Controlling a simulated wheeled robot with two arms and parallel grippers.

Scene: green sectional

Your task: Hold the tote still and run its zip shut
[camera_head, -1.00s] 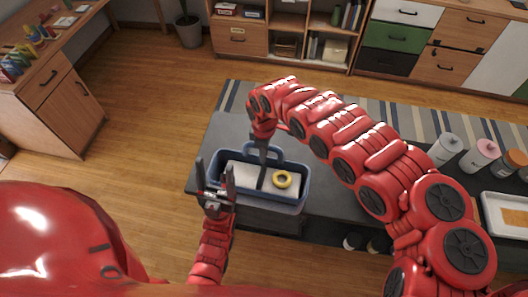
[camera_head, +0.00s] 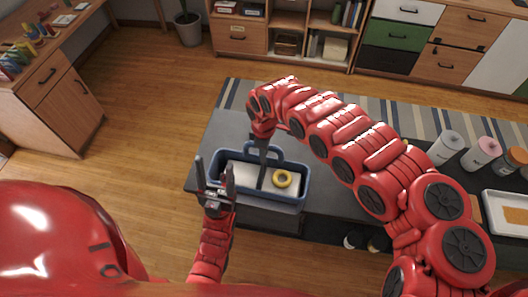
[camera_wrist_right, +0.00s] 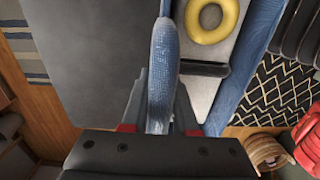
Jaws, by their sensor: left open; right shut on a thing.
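The blue tote (camera_head: 285,199) stands open-topped on the dark table, with a pale interior and a yellow ring (camera_head: 283,179) inside. My right gripper (camera_head: 263,152) reaches down at the tote's far side. In the right wrist view, the right gripper (camera_wrist_right: 158,105) is shut on the tote's blue handle (camera_wrist_right: 163,65), which runs between its fingers. My left gripper (camera_head: 214,168) is open, its two fingers pointing up by the tote's near left corner. Whether it touches the tote I cannot tell. I cannot make out a zip or its pull.
The dark table (camera_head: 228,130) is bare left of and behind the tote. To the right stand a grey bottle (camera_head: 445,148), a pink bottle (camera_head: 480,155) and a white tray (camera_head: 508,216). My right arm spans the table between them and the tote.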

